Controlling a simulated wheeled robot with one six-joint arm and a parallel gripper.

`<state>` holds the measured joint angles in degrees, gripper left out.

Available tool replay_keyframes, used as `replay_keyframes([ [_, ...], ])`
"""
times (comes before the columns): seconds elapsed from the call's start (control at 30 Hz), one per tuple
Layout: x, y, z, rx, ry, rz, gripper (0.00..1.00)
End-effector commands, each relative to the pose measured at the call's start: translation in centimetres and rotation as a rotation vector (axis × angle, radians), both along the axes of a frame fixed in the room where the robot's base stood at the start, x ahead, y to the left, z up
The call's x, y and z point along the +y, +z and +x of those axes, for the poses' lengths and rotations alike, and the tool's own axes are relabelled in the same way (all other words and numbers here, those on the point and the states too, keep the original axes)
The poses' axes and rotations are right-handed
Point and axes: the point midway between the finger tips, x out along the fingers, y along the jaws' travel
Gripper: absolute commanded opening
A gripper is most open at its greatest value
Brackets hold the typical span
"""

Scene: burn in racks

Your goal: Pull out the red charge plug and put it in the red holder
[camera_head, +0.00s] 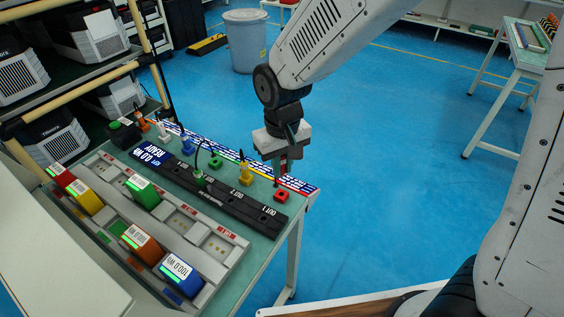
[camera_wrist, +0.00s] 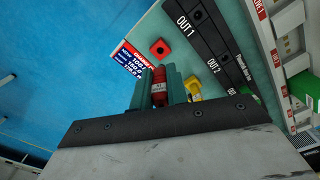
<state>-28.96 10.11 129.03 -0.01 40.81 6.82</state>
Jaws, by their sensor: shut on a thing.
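My gripper (camera_head: 284,162) is above the back right part of the bench. In the wrist view its teal fingers (camera_wrist: 160,80) are shut on the red charge plug (camera_wrist: 159,92), which sits between them. The plug shows only as a small red patch in the head view (camera_head: 284,167). The red holder (camera_head: 282,195) is a small red block with a dark hole, at the right end of the holder row. In the wrist view the red holder (camera_wrist: 160,48) lies just beyond the fingertips and its hole looks empty. The plug appears clear of it.
A yellow plug (camera_head: 245,175) stands left of the red holder, near my gripper. Grey charging bays (camera_head: 212,246) hold several coloured packs in front. Open blue floor lies right.

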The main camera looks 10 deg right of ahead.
Motion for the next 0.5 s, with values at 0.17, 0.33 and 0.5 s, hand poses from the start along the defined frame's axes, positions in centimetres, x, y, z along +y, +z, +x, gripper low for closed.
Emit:
replay_keyframes([
  [0.17, 0.0, -1.7, 0.0, 0.004, 0.0, -0.002, 0.0],
  [0.33, 0.0, -3.3, 0.0, 0.004, -0.001, -0.002, 0.0],
  [0.5, 0.0, -4.7, 0.0, 0.003, -0.001, -0.001, 0.0],
])
